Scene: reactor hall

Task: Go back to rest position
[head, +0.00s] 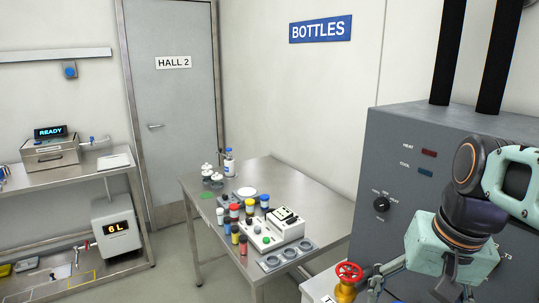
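My gripper (420,292) is at the lower right, below my teal and dark wrist. Its two fingers are spread apart, one on the left and one on the right, with their lower ends near or past the bottom edge of the view. I see nothing held between them. My arm is bent and reaches in from the right edge, in front of a grey cabinet (395,160). The left finger is close to a red handwheel (349,270) on a brass valve; I cannot tell the gap.
A steel table (290,180) holds several coloured bottles, a white device (277,231) and a tray with round holders (287,256). A bench (75,172) with a "READY" box (50,154) stands left. A "HALL 2" door (176,110) is behind. Floor between bench and table is clear.

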